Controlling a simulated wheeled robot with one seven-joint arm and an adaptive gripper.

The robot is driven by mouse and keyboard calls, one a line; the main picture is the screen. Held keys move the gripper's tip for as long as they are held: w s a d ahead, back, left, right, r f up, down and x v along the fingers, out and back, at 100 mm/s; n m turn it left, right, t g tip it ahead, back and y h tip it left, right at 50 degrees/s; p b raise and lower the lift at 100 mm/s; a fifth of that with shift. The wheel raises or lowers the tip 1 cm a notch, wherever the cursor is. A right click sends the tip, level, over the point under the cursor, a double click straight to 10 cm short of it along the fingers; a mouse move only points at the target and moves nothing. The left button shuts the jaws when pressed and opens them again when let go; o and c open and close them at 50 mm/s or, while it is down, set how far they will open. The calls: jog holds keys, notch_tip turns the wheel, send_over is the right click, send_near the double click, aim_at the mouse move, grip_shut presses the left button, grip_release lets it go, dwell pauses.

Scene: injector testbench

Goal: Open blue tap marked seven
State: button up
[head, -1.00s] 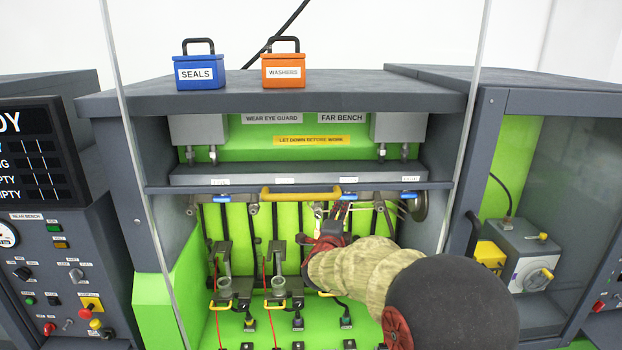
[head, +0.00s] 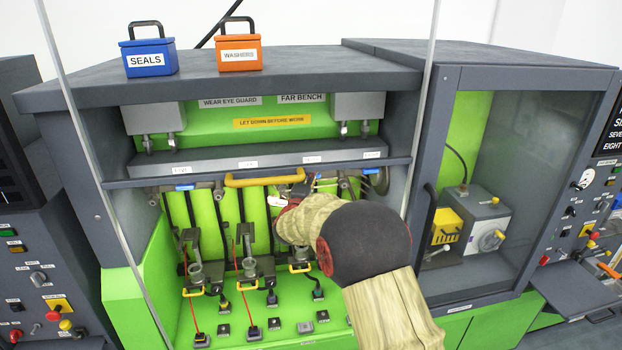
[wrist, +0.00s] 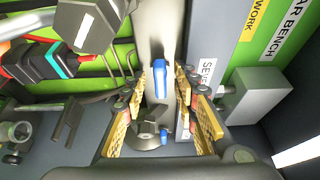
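The label reading SEVEN shows partly in the wrist view (wrist: 207,72), beside a pale pipe. A blue tap handle (wrist: 159,64) lies along that pipe, just beyond and between my fingertips. My gripper (wrist: 160,88) is open, its yellow-padded fingers on either side of the pipe with a gap between them. In the head view my gripper (head: 303,188) is up at the pipe rail below the third label (head: 313,159), and my arm hides most of the tap there. Contact with the handle cannot be told.
Another blue tap (head: 185,187) is at the rail's left end and one (head: 370,171) at its right. A yellow bar handle (head: 262,180) runs left of my gripper. A glass guard edge (head: 425,90) stands right. Clamps and cables lie below.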

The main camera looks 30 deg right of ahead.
jog(key=c, duration=0.8)
